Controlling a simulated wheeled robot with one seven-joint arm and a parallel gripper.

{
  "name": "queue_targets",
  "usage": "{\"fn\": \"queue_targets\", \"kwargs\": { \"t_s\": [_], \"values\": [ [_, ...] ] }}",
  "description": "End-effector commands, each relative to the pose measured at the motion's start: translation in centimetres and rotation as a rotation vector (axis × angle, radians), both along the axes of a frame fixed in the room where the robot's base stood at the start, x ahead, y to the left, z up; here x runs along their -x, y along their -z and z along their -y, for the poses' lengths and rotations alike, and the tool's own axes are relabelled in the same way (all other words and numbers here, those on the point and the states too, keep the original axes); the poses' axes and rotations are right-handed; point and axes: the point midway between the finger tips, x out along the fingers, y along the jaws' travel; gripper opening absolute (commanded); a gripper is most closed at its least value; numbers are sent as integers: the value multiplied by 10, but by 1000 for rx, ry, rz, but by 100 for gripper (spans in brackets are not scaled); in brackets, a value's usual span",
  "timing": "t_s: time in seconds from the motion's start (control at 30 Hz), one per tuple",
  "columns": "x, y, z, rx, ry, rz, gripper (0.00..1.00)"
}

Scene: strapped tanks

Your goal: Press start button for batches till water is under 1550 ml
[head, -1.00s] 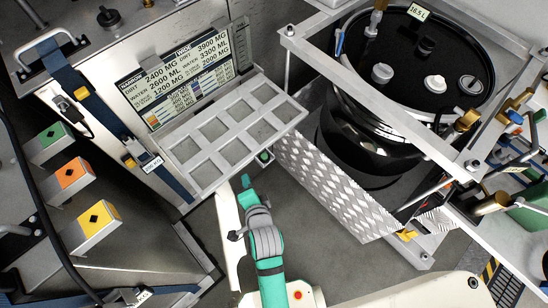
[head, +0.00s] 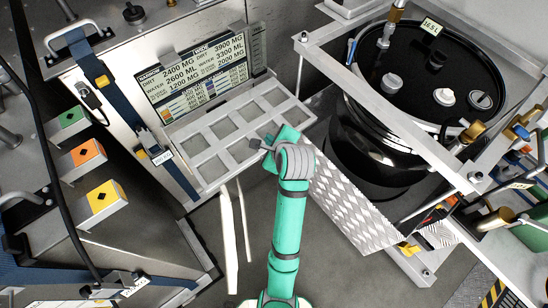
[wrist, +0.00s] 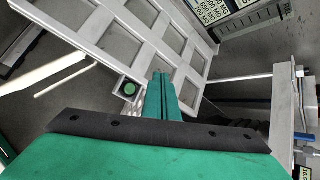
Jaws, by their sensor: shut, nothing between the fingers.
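A round green button (wrist: 130,89) sits in a small square housing at the near edge of the slotted metal shelf, in the wrist view. In the head view my arm hides it. My gripper (wrist: 160,76) is shut and empty, its green fingers just right of the button and apart from it in the picture. In the head view my gripper (head: 258,143) is over the shelf's front right part. A display panel (head: 200,75) behind the shelf shows two columns; water reads 2600 ML at left and 3300 ML at right.
The slotted shelf (head: 203,166) juts out under the display. A black tank (head: 415,75) stands in a metal frame at right, with a tread-plate panel (head: 350,205) below. Green (head: 70,118), orange (head: 88,152) and yellow (head: 102,197) diamond-marked blocks are at left.

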Motion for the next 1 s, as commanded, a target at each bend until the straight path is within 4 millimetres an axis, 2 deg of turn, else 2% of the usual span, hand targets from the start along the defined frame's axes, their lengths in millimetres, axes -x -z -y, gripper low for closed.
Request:
{"fn": "queue_targets", "kwargs": {
  "t_s": [0.4,0.57,1.0],
  "values": [
    [-1,-2,1,-12,8,-10,0],
    [-1,4,0,-12,7,-10,0],
    [-1,55,-1,-10,5,-11,0]
  ]
}}
